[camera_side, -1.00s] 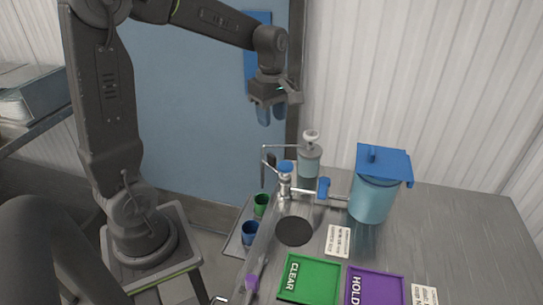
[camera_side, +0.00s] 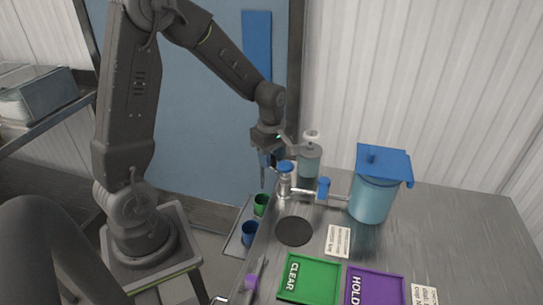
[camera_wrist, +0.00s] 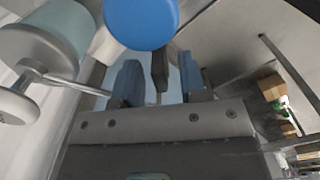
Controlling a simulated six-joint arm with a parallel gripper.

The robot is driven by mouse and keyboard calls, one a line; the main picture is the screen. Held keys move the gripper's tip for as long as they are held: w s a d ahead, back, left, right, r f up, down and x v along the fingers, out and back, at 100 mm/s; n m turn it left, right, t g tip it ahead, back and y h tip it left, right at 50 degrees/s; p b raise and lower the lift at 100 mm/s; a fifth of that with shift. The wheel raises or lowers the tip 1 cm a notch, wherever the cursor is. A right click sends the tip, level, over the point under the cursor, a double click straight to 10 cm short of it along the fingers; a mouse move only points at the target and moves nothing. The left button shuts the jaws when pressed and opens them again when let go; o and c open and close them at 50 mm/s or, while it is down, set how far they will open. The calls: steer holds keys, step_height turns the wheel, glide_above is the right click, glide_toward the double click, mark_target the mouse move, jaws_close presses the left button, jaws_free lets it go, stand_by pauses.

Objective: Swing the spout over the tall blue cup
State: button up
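The blue cup (camera_side: 249,233) stands with a green cup (camera_side: 260,204) behind it, on a low tray left of the table. The metal tap post with a blue cap (camera_side: 286,166) stands at the table's left edge; the cap also shows in the wrist view (camera_wrist: 141,20). My gripper (camera_side: 267,162) is low beside the post and hides much of the spout in the side view. In the wrist view my gripper (camera_wrist: 160,82) has its two blue fingers apart, with a dark upright grip (camera_wrist: 160,70) between them. Gaps show on both sides of it.
A pump jar (camera_side: 309,160) stands close behind the post. A blue-lidded container (camera_side: 372,197) joins the post by a pipe with a blue valve (camera_side: 323,188). A dark disc (camera_side: 294,231), green tray (camera_side: 281,292) and purple tray (camera_side: 349,292) lie in front.

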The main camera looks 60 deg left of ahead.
steer(key=shift+c, duration=0.2)
jaws_close()
steer(key=shift+s, duration=0.1)
stand_by(0.4)
steer(key=s+d+n, duration=0.4)
steer(key=n, duration=1)
steer(key=shift+s+d, duration=0.15)
steer(key=shift+d, duration=0.15)
stand_by(0.4)
steer(key=shift+o, duration=0.2)
jaws_free()
